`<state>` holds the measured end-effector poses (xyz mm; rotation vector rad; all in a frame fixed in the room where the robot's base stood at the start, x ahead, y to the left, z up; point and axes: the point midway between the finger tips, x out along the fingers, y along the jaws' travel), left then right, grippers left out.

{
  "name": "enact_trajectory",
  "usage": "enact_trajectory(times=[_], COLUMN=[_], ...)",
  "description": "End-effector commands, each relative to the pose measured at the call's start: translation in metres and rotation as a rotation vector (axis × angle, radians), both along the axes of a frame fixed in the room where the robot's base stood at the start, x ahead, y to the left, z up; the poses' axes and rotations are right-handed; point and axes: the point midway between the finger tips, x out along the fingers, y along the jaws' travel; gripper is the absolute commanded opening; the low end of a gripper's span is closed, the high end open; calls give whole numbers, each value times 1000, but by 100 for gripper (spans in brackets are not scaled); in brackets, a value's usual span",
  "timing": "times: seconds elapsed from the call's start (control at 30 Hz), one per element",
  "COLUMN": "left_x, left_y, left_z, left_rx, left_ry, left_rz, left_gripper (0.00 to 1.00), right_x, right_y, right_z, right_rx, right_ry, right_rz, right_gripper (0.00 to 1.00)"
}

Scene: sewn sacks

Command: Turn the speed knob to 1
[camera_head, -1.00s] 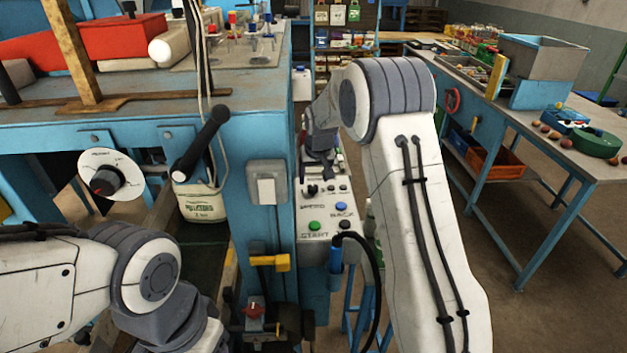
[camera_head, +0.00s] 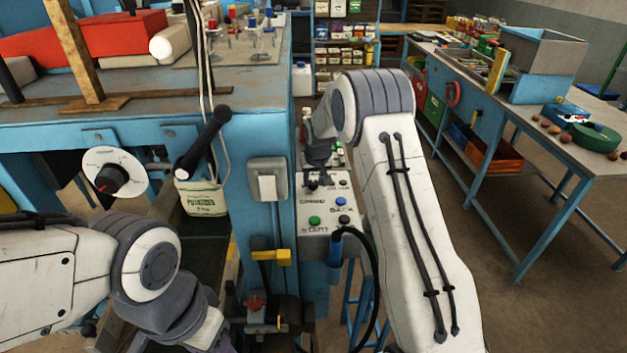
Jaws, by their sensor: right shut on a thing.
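The grey control panel (camera_head: 318,244) stands just right of the blue post, with a lettered label that looks like SPEED (camera_head: 312,202), a green START button (camera_head: 314,220) and a blue BACK button (camera_head: 341,201). The dark speed knob (camera_head: 312,185) sits above its label, mostly covered by my right gripper. My right gripper (camera_head: 319,179) points down at the panel and is shut on the speed knob. The knob's pointer and scale numbers are too small and covered to read. My left arm comes in at the lower left; its fingers are outside the picture.
A white dial with a black knob (camera_head: 112,179) is on the blue machine at left. A black lever (camera_head: 203,142), a grey switch box (camera_head: 267,181) and a yellow handle (camera_head: 271,256) are near the panel. A workbench (camera_head: 540,130) stands at right.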

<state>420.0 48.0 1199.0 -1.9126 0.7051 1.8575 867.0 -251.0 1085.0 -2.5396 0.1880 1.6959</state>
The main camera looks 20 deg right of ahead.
Motion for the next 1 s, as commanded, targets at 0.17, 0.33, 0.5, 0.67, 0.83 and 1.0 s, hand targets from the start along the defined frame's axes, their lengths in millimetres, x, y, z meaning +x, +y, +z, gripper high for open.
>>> enact_trajectory(times=[0.17, 0.33, 0.5, 0.67, 0.83, 1.0], left_x=[0, 0, 0, 0, 0, 0], left_y=[0, 0, 0, 0, 0, 0], left_z=[-3, -9, -22, -42, -60, -70], left_rx=[0, 0, 0, 0, 0, 0], left_ry=[0, 0, 0, 0, 0, 0], left_rz=[0, 1, 3, 2, 1, 0], left_gripper=[50, 50, 50, 50, 50, 50], right_x=[0, 0, 0, 1, 1, 2], right_y=[0, -1, -2, -4, -5, -6], right_z=[0, -2, -4, -6, -5, -3], right_rx=[1, 2, 2, 2, 3, 2], right_ry=[1, 1, 0, -2, -1, -1], right_rz=[26, 103, 229, 378, 540, 697], right_gripper=[0, 0, 0, 0, 0, 0])
